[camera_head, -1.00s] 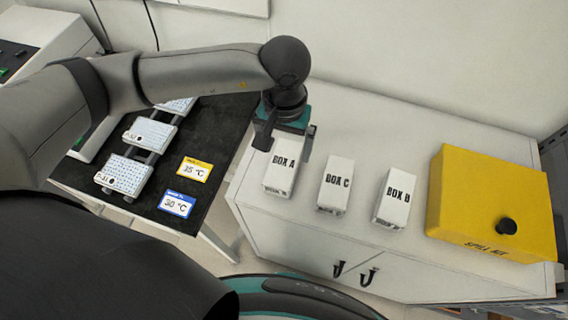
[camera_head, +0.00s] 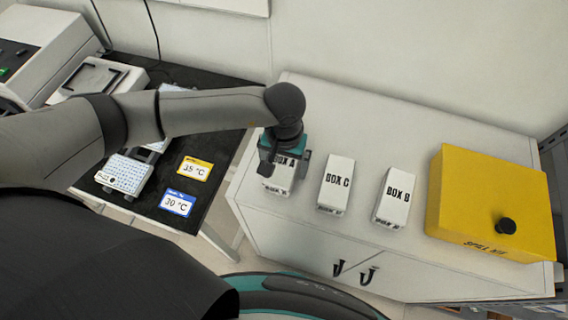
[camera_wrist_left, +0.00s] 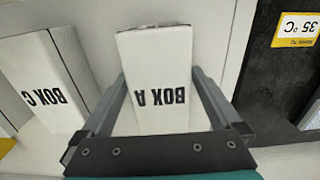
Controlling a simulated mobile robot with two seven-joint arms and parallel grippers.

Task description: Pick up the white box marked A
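The white box marked A (camera_head: 276,187) stands on the white cabinet, partly hidden by my left gripper (camera_head: 284,167). The left gripper is over the box from above. In the left wrist view, box A (camera_wrist_left: 158,62) lies between the two fingers of the gripper (camera_wrist_left: 159,76), one on each side. The fingers are spread and look open, with no clear grip on the box. My right gripper is not in view.
Box C (camera_head: 336,185) and box B (camera_head: 396,198) stand to the right of box A. A yellow spill kit (camera_head: 490,205) is farther right. A black table (camera_head: 222,118) with temperature cards and white plates is at left. The cabinet top (camera_head: 400,130) behind the boxes is clear.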

